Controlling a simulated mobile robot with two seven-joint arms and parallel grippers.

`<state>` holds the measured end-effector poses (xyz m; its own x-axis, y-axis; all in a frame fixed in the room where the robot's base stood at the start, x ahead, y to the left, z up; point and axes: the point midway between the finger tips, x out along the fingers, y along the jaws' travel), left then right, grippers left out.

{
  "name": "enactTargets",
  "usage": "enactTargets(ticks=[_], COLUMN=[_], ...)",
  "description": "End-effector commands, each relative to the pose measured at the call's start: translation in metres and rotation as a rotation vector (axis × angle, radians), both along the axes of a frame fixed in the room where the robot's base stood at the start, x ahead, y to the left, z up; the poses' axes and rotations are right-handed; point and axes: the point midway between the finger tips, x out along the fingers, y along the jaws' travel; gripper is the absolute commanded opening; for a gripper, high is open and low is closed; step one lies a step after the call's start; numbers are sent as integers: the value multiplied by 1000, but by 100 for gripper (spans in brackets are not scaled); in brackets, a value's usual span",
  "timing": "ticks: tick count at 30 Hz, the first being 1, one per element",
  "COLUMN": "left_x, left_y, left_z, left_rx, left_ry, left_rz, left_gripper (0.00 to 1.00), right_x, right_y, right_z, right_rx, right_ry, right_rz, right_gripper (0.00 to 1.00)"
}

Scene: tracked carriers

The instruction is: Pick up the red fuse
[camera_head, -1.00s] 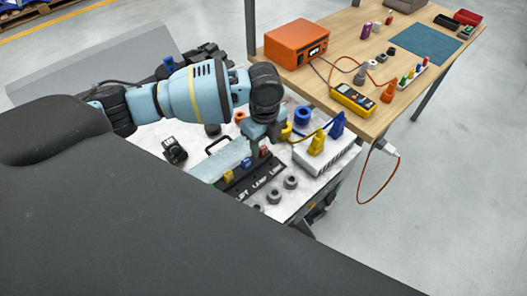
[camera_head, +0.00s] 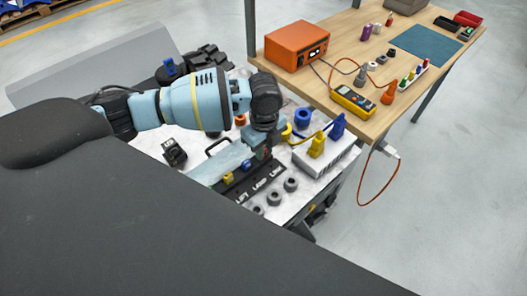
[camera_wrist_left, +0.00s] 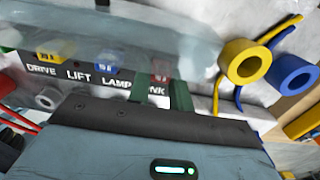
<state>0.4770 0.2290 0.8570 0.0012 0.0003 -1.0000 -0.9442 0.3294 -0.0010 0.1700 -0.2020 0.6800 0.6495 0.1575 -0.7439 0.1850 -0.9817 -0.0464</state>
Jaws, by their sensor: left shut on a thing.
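The red fuse (camera_wrist_left: 160,74) shows in the left wrist view between the two green fingertips of my left gripper (camera_wrist_left: 162,92). In the head view my left gripper (camera_head: 263,152) is at the right end of the black fuse block (camera_head: 262,179) and hides most of the red fuse. The gripper is shut on the red fuse, which still appears to be at its place on the block. A yellow fuse (camera_head: 228,178) and a blue fuse (camera_head: 246,166) sit in the block to the left, above printed labels.
A clear cover (camera_head: 222,159) stands along the block's far side, close to the gripper. Yellow (camera_head: 316,146) and blue (camera_head: 337,127) plugs with cables are to the right. Grey round parts (camera_head: 291,184) lie in front. A wooden workbench (camera_head: 345,62) stands behind right.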

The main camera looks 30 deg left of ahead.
Motion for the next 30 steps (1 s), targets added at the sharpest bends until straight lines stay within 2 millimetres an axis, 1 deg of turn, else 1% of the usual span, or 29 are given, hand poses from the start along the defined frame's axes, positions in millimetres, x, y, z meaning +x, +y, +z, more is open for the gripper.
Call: enactTargets(ticks=[2,5,8,12,18,21,24,30], left_x=[0,1,1,1,1,0,0,0], left_y=[0,0,0,0,0,0,0,0], left_z=[2,11,27,55,86,95,99,100], left_rx=[0,0,-2,-1,-1,0,-1,-1], left_ry=[-1,-3,-6,-6,-4,-1,0,1], left_rz=[0,0,0,0,0,0,0,0], left_gripper=[0,0,0,0,0,0,0,0], right_x=[0,1,3,6,8,8,8,7], right_y=[0,0,0,0,1,2,2,2], right_z=[0,2,4,7,10,10,10,10], right_rx=[0,0,0,0,3,5,7,7], right_ry=[-1,-4,-8,-16,-22,-22,-22,-21], right_rz=[0,1,0,-1,-4,-6,-8,-9], right_gripper=[36,36,36,36,36,36,36,36])
